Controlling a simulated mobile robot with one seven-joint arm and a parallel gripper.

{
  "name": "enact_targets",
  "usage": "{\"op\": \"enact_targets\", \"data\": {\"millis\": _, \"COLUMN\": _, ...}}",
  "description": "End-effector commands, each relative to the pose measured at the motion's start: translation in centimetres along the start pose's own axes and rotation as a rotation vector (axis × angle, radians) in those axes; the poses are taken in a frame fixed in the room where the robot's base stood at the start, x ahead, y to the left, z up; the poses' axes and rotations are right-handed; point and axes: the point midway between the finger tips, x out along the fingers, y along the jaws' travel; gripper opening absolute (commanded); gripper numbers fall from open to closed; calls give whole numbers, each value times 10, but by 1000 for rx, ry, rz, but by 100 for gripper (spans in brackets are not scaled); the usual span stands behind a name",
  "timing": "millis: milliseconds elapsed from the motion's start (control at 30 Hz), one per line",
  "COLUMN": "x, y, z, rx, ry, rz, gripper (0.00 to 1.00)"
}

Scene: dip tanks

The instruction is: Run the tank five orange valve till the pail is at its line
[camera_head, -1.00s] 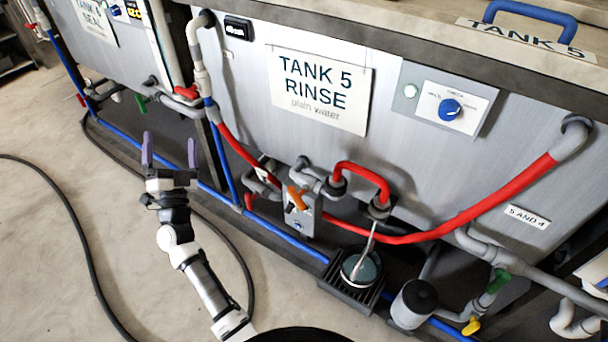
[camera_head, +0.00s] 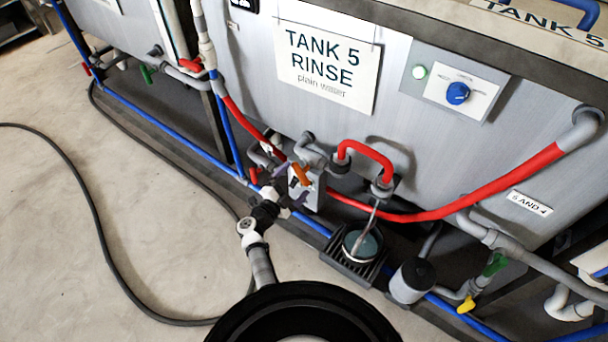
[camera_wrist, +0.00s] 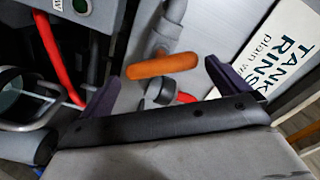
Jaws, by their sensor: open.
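In the wrist view the orange handle (camera_wrist: 162,66) lies between my two purple fingers, with room on both sides. My gripper (camera_head: 285,180) is open at the valve; I cannot tell whether it touches the handle. The pail (camera_head: 361,245) stands in a dark slatted tray (camera_head: 346,269) under an outlet (camera_head: 382,188). A thin pale stream or tube runs from the outlet into it. Bluish liquid shows inside; its line cannot be made out. Part of the pail (camera_wrist: 12,98) shows in the wrist view.
A red hose (camera_head: 450,212) loops along the tank front. Blue pipe (camera_head: 165,125) runs low along the frame. A grey canister (camera_head: 412,280) and green and yellow handles are right of the pail. A black cable lies on the open floor at left.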

Motion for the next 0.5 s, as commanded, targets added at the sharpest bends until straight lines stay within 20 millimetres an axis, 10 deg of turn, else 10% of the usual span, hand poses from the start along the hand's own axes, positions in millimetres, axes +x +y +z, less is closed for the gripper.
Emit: {"op": "enact_targets", "data": {"millis": 500, "x": 59, "y": -1, "z": 0, "rx": -1, "ry": -1, "rz": -2, "gripper": 100}}
